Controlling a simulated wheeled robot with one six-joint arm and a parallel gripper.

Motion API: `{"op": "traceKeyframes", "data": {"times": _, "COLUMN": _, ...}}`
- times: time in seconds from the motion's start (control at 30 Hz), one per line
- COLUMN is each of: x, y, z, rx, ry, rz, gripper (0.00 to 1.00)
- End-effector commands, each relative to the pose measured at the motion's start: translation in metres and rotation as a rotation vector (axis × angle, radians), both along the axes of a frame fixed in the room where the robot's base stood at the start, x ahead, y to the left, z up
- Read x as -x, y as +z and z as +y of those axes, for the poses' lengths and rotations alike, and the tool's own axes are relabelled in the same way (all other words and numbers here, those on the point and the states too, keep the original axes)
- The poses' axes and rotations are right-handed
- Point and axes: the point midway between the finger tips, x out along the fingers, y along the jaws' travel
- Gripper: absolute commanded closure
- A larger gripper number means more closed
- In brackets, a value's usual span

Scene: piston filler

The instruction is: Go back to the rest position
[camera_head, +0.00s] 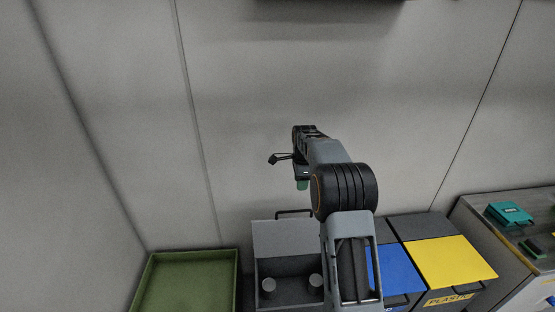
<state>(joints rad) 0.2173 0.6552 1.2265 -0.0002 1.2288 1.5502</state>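My arm rises from the bottom centre and bends at the black ringed joint. My gripper (302,179) is at the far end, pointing down, above the open grey bin. It is small and partly hidden by my arm. A small green piece shows at its lower tip; I cannot tell whether it is a held thing or part of the gripper. The gap between the fingers cannot be made out.
A green tray (145,290) is at the lower left. An open grey bin (283,240) holds two grey cylinders. A blue-lidded bin (390,270) and a yellow-lidded bin (450,262) stand to its right. A teal box (509,213) lies on the right-hand table (480,205). The wall behind is bare.

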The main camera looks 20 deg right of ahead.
Motion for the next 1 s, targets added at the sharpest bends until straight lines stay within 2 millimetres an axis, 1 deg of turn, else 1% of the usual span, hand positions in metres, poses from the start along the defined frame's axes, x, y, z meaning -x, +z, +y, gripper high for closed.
{"op": "traceKeyframes", "data": {"times": 0.17, "x": 0.000, "y": 0.000, "z": 0.000, "rx": 0.002, "ry": 0.047, "rz": -0.002, "gripper": 0.63}}
{"op": "traceKeyframes", "data": {"times": 0.27, "x": -0.003, "y": -0.001, "z": -0.001, "rx": 0.010, "ry": 0.163, "rz": -0.014, "gripper": 0.63}}
{"op": "traceKeyframes", "data": {"times": 0.3, "x": -0.001, "y": -0.006, "z": 0.000, "rx": 0.010, "ry": 0.227, "rz": -0.009, "gripper": 0.63}}
{"op": "traceKeyframes", "data": {"times": 0.37, "x": 0.007, "y": -0.021, "z": 0.002, "rx": 0.005, "ry": 0.338, "rz": 0.013, "gripper": 0.63}}
{"op": "traceKeyframes", "data": {"times": 0.4, "x": 0.015, "y": -0.029, "z": 0.003, "rx": 0.000, "ry": 0.418, "rz": 0.029, "gripper": 0.63}}
{"op": "traceKeyframes", "data": {"times": 0.47, "x": 0.029, "y": -0.032, "z": 0.007, "rx": -0.004, "ry": 0.548, "rz": 0.039, "gripper": 0.63}}
{"op": "traceKeyframes", "data": {"times": 0.57, "x": 0.058, "y": -0.024, "z": 0.021, "rx": -0.002, "ry": 0.783, "rz": 0.040, "gripper": 0.63}}
{"op": "traceKeyframes", "data": {"times": 0.67, "x": 0.094, "y": -0.009, "z": 0.038, "rx": 0.008, "ry": 1.020, "rz": 0.028, "gripper": 0.63}}
{"op": "traceKeyframes", "data": {"times": 0.7, "x": 0.109, "y": -0.002, "z": 0.046, "rx": 0.017, "ry": 1.113, "rz": 0.020, "gripper": 0.63}}
{"op": "traceKeyframes", "data": {"times": 0.77, "x": 0.135, "y": 0.009, "z": 0.057, "rx": 0.032, "ry": 1.247, "rz": 0.007, "gripper": 0.63}}
{"op": "traceKeyframes", "data": {"times": 0.8, "x": 0.152, "y": 0.016, "z": 0.064, "rx": 0.044, "ry": 1.330, "rz": -0.003, "gripper": 0.63}}
{"op": "traceKeyframes", "data": {"times": 0.87, "x": 0.179, "y": 0.025, "z": 0.075, "rx": 0.066, "ry": 1.447, "rz": -0.019, "gripper": 0.63}}
{"op": "traceKeyframes", "data": {"times": 0.9, "x": 0.197, "y": 0.030, "z": 0.082, "rx": 0.082, "ry": 1.514, "rz": -0.030, "gripper": 0.63}}
{"op": "traceKeyframes", "data": {"times": 1.0, "x": 0.236, "y": 0.040, "z": 0.095, "rx": 0.123, "ry": 1.642, "rz": -0.058, "gripper": 0.63}}
